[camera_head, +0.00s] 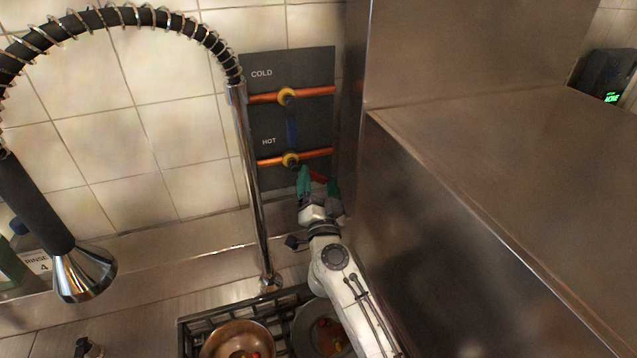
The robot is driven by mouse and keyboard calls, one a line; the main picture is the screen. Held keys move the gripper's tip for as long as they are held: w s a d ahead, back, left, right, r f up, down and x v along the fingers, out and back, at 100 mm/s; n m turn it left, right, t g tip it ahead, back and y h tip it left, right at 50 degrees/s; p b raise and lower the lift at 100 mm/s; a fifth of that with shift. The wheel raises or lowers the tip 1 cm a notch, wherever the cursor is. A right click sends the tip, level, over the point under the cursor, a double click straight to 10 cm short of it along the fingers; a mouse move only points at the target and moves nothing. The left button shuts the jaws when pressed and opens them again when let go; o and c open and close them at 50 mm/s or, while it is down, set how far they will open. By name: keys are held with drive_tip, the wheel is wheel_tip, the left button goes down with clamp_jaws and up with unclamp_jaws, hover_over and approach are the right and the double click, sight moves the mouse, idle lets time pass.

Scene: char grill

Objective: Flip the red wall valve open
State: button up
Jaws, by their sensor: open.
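The red valve handle (318,177) shows on the dark wall panel (322,75), at the lower copper pipe (315,156) labelled HOT. It points to the right and slightly down from its brass valve body (291,160). A blue handle (292,132) hangs straight down from the upper valve body (287,97), on the pipe labelled COLD. My gripper (318,183) has teal fingers and is open. Its fingers stand on either side of the red handle, and part of the handle is hidden behind them. I cannot tell whether they touch it.
A tall spring-hose faucet (247,170) stands just left of my gripper. A steel cabinet wall (430,210) rises close on the right. A pan (237,338) and another dish with food sit on the rack below.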

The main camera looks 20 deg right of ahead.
drive_tip(key=shift+w+d+r, duration=0.15)
drive_tip(key=shift+w, duration=0.3)
drive_tip(key=c, duration=1.2)
drive_tip(key=shift+c, duration=0.2)
